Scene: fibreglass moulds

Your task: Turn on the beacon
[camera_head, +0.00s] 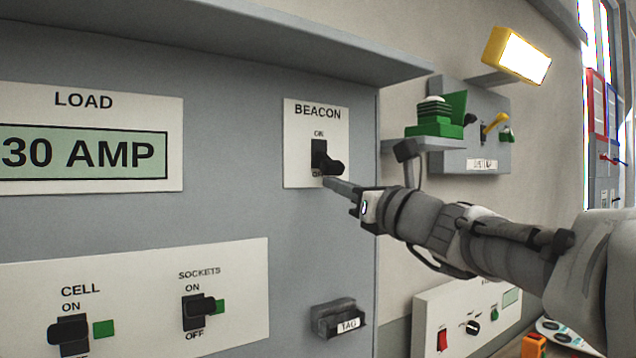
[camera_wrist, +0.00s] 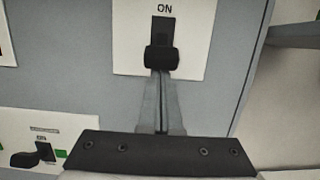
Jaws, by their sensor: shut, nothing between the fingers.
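The beacon switch (camera_head: 333,167) is a black toggle on a white plate marked BEACON (camera_head: 300,125), on the grey panel. Its knob is tilted down at the OFF end; the ON mark is above it. In the wrist view the knob (camera_wrist: 161,60) hangs below the dark slot, under the ON mark. My gripper (camera_head: 328,182) is shut and empty, its fingertips just under the knob. In the wrist view my gripper fingers (camera_wrist: 160,78) reach up to the knob's underside; I cannot tell whether they touch it.
CELL (camera_head: 69,335) and SOCKETS (camera_head: 198,307) switches sit lower left. A TAG holder (camera_head: 338,320) protrudes below the beacon plate. A ledge (camera_head: 290,40) overhangs the panel. A green stepped object (camera_head: 436,118) sits on a shelf to the right, near a yellow-framed lamp (camera_head: 517,55).

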